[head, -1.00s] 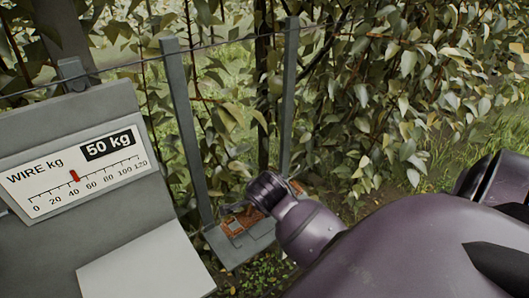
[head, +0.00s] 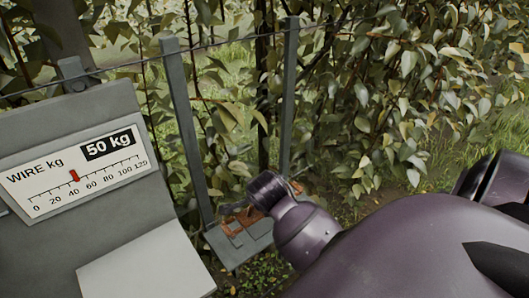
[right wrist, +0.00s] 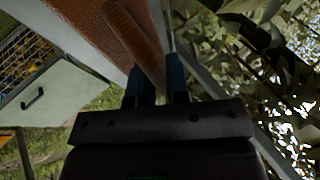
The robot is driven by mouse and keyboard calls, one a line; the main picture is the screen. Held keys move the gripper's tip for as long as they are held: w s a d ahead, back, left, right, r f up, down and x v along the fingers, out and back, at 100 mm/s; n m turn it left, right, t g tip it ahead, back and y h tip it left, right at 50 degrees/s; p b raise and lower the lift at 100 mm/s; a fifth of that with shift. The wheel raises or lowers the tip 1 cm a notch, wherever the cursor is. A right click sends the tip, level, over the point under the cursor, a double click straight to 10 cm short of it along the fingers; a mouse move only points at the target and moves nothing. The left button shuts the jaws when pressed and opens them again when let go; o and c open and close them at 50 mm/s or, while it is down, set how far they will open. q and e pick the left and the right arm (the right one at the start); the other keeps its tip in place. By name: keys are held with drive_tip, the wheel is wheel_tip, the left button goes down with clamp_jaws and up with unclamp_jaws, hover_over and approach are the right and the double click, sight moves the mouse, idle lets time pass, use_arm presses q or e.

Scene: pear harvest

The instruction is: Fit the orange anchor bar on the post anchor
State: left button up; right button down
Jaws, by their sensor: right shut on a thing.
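My right gripper (right wrist: 156,70) shows in the right wrist view, its two blue-tipped fingers shut on a narrow orange-brown bar, which I take as the orange anchor bar (right wrist: 132,34). The bar slants up and left from the fingers, in front of or beside a wider brown surface (right wrist: 90,18); I cannot tell whether they touch. In the head view my purple right arm reaches down between the two grey posts, and its wrist hides much of the work. The post anchor cannot be made out for certain. My left gripper is out of view.
A grey plate (head: 246,243) with orange-brown pieces (head: 236,222) sits low between the left post (head: 186,130) and right post (head: 289,90). A gauge panel (head: 78,176) reading 50 kg stands at left. A wire crosses the posts; dense foliage is behind.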

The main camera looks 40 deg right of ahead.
drive_tip(key=shift+f+b, duration=0.5)
drive_tip(key=shift+f, duration=1.8)
idle(3.1)
drive_tip(key=c, duration=1)
unclamp_jaws()
drive_tip(key=shift+c, duration=0.2)
drive_tip(key=v, duration=1.1)
drive_tip(key=shift+d, duration=0.1)
